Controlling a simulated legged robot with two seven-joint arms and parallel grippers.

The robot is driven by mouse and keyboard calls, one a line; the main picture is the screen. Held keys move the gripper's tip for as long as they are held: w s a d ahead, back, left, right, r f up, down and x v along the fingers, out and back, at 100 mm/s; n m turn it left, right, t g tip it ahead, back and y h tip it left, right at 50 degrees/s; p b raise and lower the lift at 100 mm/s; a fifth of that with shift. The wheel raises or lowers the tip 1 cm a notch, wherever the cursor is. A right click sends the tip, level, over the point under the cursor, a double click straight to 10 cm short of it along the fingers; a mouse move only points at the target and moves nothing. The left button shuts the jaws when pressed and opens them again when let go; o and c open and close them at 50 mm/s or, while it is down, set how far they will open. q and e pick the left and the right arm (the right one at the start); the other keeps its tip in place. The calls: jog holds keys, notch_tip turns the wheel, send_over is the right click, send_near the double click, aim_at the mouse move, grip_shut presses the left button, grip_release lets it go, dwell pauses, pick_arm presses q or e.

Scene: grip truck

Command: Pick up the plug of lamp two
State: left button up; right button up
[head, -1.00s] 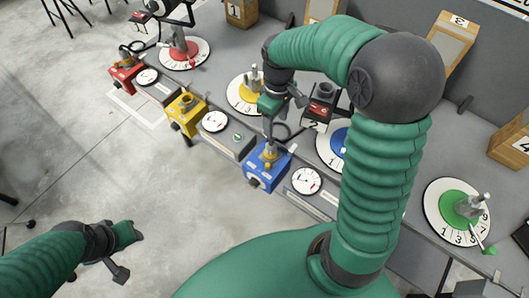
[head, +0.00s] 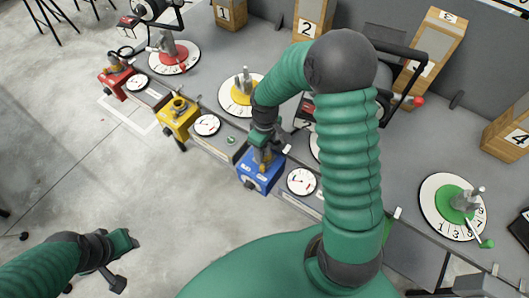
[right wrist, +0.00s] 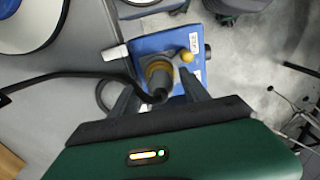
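The dark plug (right wrist: 159,84) stands in the yellow-ringed socket of the blue box (right wrist: 178,42), with a black cable (right wrist: 65,77) running left from it. The blue box (head: 260,178) also shows in the head view, at the bench's front edge. My right gripper (right wrist: 160,92) is open, with one finger on each side of the plug and gaps visible between. In the head view my right gripper (head: 266,150) is over the blue box and hides most of the plug. Lamp two (head: 304,115) is mostly behind my right arm. My left gripper (head: 128,262) is open and empty over the floor.
A yellow box (head: 178,118) and a red box (head: 115,80) stand along the bench front, with round gauges beside them. A green dial (head: 453,203) is at the right. Numbered wooden boxes (head: 432,52) stand at the back.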

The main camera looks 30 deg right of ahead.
grip_shut()
